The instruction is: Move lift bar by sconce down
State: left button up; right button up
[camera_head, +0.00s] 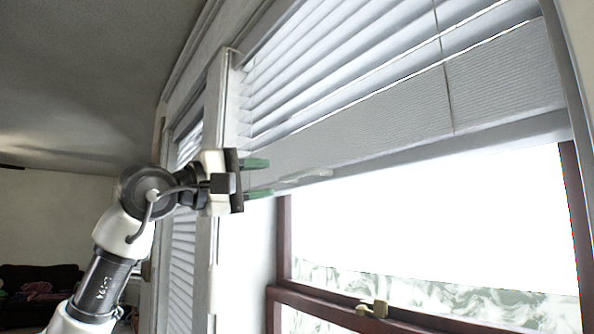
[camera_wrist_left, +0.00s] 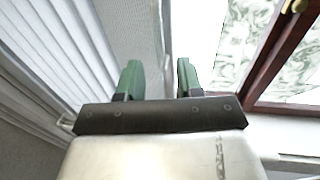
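The white window blind (camera_head: 395,100) is partly raised, and its pale bottom lift bar (camera_head: 430,143) runs along its lower edge above the bare glass. A small pale, glossy piece (camera_head: 308,176) shows at the bar's lower left. My left gripper (camera_head: 259,179) is at the left end of the bar, its green fingers apart, one above the other, pointing right. In the left wrist view, the open fingers (camera_wrist_left: 159,80) straddle the blind's lower edge in the picture, with the blind (camera_wrist_left: 125,30) to the left. I cannot tell whether they touch it. No sconce is clearly visible. My right gripper is not in view.
A dark red-brown window frame (camera_head: 284,240) with a brass-coloured latch (camera_head: 376,309) lies below the bar. A thin cord (camera_head: 447,85) hangs in front of the blind. Another blind (camera_head: 184,250) is behind my left arm. A dark sofa (camera_head: 38,280) stands far left.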

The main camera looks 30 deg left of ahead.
aim_at(292, 176)
pick_arm(q)
jog(key=p+x, duration=0.2)
jog(key=x, duration=0.4)
jog(key=shift+d+r, duration=0.15)
jog(key=shift+w+d, duration=0.15)
jog(key=shift+w, duration=0.35)
grip_shut()
